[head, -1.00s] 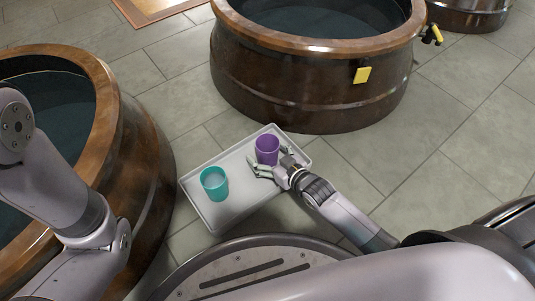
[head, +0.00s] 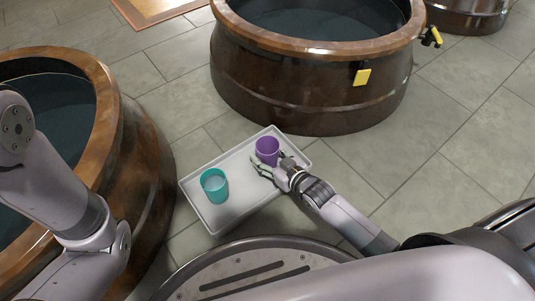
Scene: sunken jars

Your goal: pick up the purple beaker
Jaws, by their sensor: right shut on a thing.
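The purple beaker (head: 267,151) is upright at the far right part of the white tray (head: 227,223). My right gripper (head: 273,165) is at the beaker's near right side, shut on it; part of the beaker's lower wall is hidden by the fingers. I cannot tell whether the beaker's base touches the tray. A teal beaker (head: 214,186) stands upright on the tray to the left, apart from my gripper. My left arm shows at the left edge, but its gripper is out of view.
A large brown vat with dark liquid (head: 312,83) stands behind the tray, with a yellow tag (head: 362,77) on its side. Another vat (head: 150,190) stands close to the tray's left. Tiled floor (head: 440,130) is clear at the right.

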